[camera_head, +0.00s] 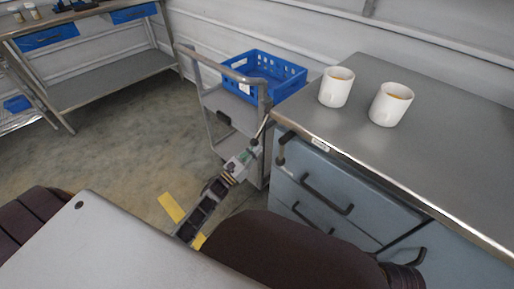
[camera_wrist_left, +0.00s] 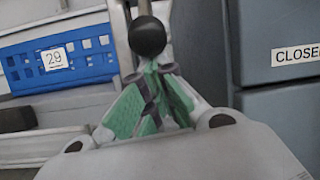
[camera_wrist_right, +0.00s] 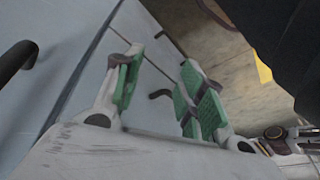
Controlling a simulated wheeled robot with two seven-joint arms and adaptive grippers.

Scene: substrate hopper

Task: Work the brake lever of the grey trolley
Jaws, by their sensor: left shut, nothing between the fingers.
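The grey trolley (camera_head: 214,101) stands beside the blue-grey cabinet and carries a blue crate (camera_head: 262,72). Its brake lever is a thin rod with a round black knob (camera_head: 254,142), at the trolley's near corner. In the left wrist view the knob (camera_wrist_left: 147,36) fills the space just beyond my fingertips. My left gripper (camera_head: 247,153) is shut and empty, its tips close to the knob; I cannot tell whether they touch it. My right gripper (camera_wrist_right: 160,88) is open and empty in front of blue-grey drawer fronts, outside the head view.
The cabinet (camera_head: 345,190) with dark bar handles is close to my left gripper's right. Two white mugs (camera_head: 336,87) (camera_head: 391,104) stand on its top. A steel workbench (camera_head: 105,75) is at the back left. The floor (camera_head: 115,140) between is open.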

